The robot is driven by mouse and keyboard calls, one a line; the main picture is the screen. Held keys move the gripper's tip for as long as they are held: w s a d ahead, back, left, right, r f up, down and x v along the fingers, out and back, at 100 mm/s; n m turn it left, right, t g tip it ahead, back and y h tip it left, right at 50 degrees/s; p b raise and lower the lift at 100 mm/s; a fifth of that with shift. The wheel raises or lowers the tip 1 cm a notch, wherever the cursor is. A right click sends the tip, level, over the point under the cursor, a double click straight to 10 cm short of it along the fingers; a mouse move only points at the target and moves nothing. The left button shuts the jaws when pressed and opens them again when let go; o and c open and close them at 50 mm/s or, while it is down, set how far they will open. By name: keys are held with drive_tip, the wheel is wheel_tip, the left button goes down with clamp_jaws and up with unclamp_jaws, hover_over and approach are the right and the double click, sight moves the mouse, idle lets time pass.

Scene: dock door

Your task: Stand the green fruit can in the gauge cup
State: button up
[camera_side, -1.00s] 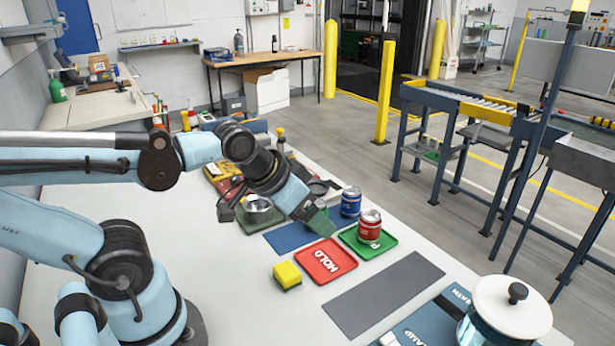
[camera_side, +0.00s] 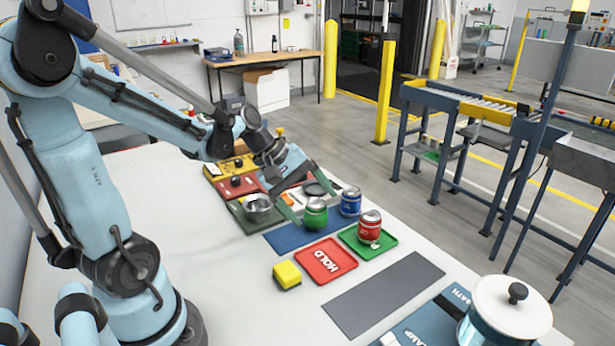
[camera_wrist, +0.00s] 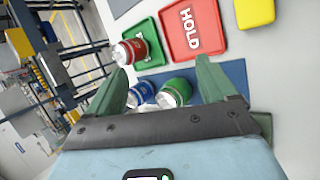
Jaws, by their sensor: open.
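The green can (camera_side: 316,213) stands upright on the blue mat (camera_side: 290,239), beside the blue can (camera_side: 350,201). My gripper (camera_side: 317,203) is open close to the green can, with its green fingers spread and nothing visibly held. In the wrist view the green can (camera_wrist: 176,92) and blue can (camera_wrist: 142,95) show between the fingers (camera_wrist: 160,66), with the green can nearer the middle. A metal cup (camera_side: 258,208), likely the gauge cup, sits on a dark green mat left of the blue mat. Whether a finger touches a can cannot be told.
The red can (camera_side: 369,226) stands on a green tray (camera_side: 386,243). A red HOLD tray (camera_side: 326,262), a yellow sponge (camera_side: 287,275) and a bare grey mat (camera_side: 384,295) lie nearer. A lidded glass jar (camera_side: 508,312) stands at front right. The table's left part is clear.

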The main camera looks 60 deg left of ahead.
sight(323, 207)
drive_tip(key=a+f+n+t+h, duration=0.3)
drive_tip(key=a+n+t+h, duration=0.15)
drive_tip(key=a+n, duration=0.8)
drive_tip(key=x, duration=0.4)
drive_tip(key=s+d+x, duration=0.1)
drive_tip(key=x, duration=0.1)
drive_tip(key=shift+f, duration=0.2)
drive_tip(key=shift+a+x, duration=0.25)
drive_tip(key=shift+x, duration=2.6)
drive_tip(key=shift+w+f, duration=0.1)
drive_tip(key=shift+f, duration=0.05)
drive_tip(key=shift+c, duration=0.3)
drive_tip(key=c, duration=1.2)
